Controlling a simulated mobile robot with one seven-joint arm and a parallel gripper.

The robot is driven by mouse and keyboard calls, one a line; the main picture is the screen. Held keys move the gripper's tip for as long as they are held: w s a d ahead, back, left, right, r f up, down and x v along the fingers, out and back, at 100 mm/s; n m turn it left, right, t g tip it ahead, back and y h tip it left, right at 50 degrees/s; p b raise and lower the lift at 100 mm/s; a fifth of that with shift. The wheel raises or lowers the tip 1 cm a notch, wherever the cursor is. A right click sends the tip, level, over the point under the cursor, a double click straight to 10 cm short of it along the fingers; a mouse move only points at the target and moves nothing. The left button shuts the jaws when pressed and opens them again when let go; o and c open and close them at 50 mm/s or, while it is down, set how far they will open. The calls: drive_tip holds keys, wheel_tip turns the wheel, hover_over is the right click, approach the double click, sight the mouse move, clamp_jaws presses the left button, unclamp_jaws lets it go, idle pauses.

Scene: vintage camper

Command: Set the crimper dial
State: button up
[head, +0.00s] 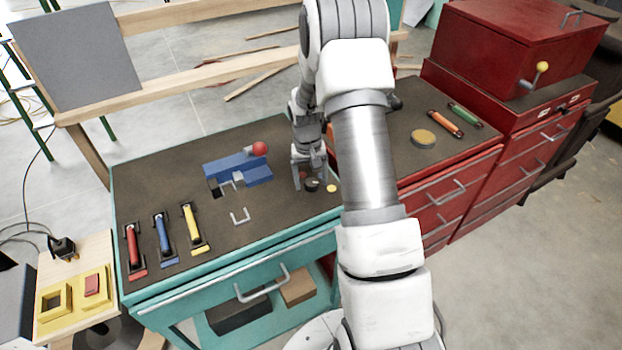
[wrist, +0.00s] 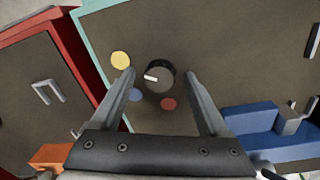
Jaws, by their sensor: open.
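The dial (wrist: 160,77) is a dark round knob with a white pointer mark, set on the dark worktop. In the wrist view its pointer faces left, between a yellow dot (wrist: 120,60) and a blue dot (wrist: 135,95). A red dot (wrist: 168,104) lies below the knob. My gripper (wrist: 160,86) is open and empty, its fingers on either side of the dial with gaps. In the head view my gripper (head: 309,174) points down over the dial (head: 312,185), near the yellow dot (head: 332,188). Contact height is unclear.
A blue crimper-like tool (head: 238,169) with a red ball lever (head: 259,149) stands left of the dial. Red, blue and yellow handled tools (head: 162,238) lie farther left. Red cabinets (head: 448,190) stand to the right.

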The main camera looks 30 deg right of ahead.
clamp_jaws()
drive_tip(key=shift+n, duration=0.3)
drive_tip(key=n+b, duration=0.1)
drive_tip(key=n, duration=0.4)
drive_tip(key=shift+b, duration=0.35)
drive_tip(key=n, duration=0.6)
drive_tip(key=shift+d+t, duration=0.1)
drive_tip(key=shift+t, duration=0.3)
unclamp_jaws()
